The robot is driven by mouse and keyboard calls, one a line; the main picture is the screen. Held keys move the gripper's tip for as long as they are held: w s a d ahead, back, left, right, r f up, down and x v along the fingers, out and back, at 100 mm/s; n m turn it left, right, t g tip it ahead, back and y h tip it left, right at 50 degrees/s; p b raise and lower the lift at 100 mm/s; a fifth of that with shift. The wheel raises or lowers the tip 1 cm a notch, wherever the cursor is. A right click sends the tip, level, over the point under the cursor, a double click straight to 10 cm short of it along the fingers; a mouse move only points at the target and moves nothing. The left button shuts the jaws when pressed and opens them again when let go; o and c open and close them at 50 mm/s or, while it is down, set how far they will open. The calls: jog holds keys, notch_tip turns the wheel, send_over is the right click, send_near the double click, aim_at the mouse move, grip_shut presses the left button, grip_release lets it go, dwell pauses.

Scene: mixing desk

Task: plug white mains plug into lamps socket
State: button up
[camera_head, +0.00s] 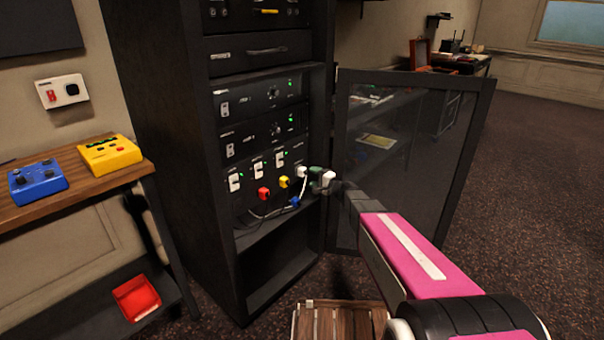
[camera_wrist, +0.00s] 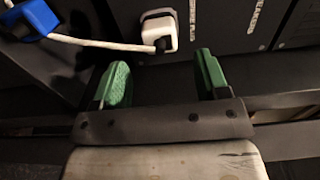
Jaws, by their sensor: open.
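The white mains plug (camera_head: 302,171) is at the right end of the socket panel (camera_head: 272,170) in the rack. It also shows in the wrist view (camera_wrist: 158,28), against a dark panel, with a white cable running left. I cannot tell whether it is seated in a socket, or which one. My gripper (camera_head: 315,173) is just right of the plug in the head view. Its green fingers (camera_wrist: 160,80) are apart and empty in the wrist view, with the plug beyond their tips. The labels near the sockets are too blurred to read.
Red (camera_head: 263,193), yellow (camera_head: 284,182) and blue (camera_head: 295,201) plugs are close by on the left. Loose cable hangs below the panel. The rack's glass door (camera_head: 400,150) stands open at right. A wooden table (camera_head: 60,185) with two devices is at left.

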aim_at(305, 173)
jog(key=shift+x, duration=3.15)
jog(key=c, duration=1.2)
jog(key=shift+s+d, duration=0.1)
jog(key=shift+v, duration=2.85)
